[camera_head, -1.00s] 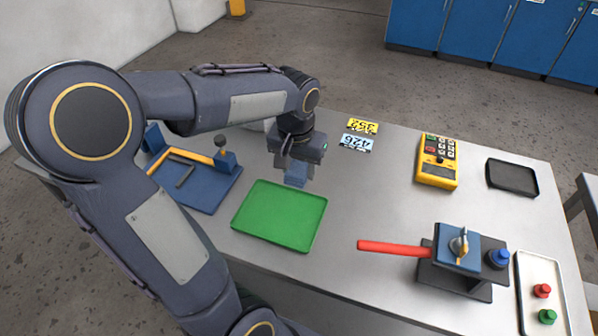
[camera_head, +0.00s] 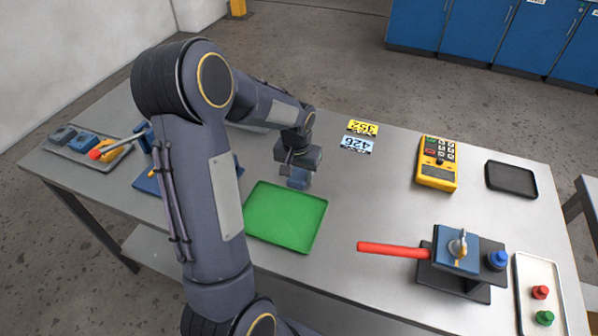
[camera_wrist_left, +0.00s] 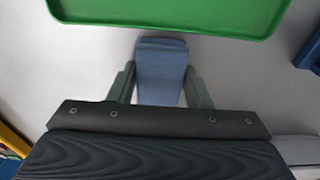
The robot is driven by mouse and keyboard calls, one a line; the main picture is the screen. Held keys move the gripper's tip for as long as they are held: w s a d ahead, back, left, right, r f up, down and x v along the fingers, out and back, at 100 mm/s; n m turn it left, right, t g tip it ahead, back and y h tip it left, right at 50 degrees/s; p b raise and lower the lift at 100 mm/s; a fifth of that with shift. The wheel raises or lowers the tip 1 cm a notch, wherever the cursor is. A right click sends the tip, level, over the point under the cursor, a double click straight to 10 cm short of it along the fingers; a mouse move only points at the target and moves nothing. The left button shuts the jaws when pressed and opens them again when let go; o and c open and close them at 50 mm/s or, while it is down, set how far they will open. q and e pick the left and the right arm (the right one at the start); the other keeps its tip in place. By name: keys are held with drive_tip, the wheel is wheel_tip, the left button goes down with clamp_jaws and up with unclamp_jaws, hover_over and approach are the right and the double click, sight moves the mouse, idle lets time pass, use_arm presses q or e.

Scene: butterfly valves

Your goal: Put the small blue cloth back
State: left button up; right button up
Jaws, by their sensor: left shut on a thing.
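The small blue cloth (camera_head: 299,180) is at the fingers of my left gripper (camera_head: 298,170), just beyond the far edge of the green tray. In the left wrist view the cloth (camera_wrist_left: 161,70) sits between the two fingers of the gripper (camera_wrist_left: 161,88), which is shut on it. The cloth is close to the green tray (camera_wrist_left: 170,12) but outside its rim there. I cannot tell whether the cloth touches the table. In the head view the green tray (camera_head: 286,217) is empty. My right gripper is not in view.
A blue valve stand with a red lever (camera_head: 395,249) stands at the right front. Yellow (camera_head: 362,127) and blue (camera_head: 356,144) number tags lie behind. A grey tray of parts (camera_head: 92,147) is at left.

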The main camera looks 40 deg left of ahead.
sight(297, 177)
use_arm(q)
drive_tip(key=shift+f, duration=0.25)
drive_tip(key=o, duration=1)
drive_tip(key=shift+r, duration=0.1)
drive_tip(key=shift+c, duration=0.2)
wheel_tip(297, 177, up, 12)
drive_tip(key=s, duration=0.1)
drive_tip(key=s+d+r+m+t+h, duration=0.1)
drive_tip(key=s+d+t+h, duration=0.3)
drive_tip(key=s+d, duration=1.2)
drive_tip(key=s+m, duration=0.1)
drive_tip(key=s, duration=0.2)
drive_tip(key=shift+s+d+r, duration=0.15)
drive_tip(key=shift+s+d, duration=0.25)
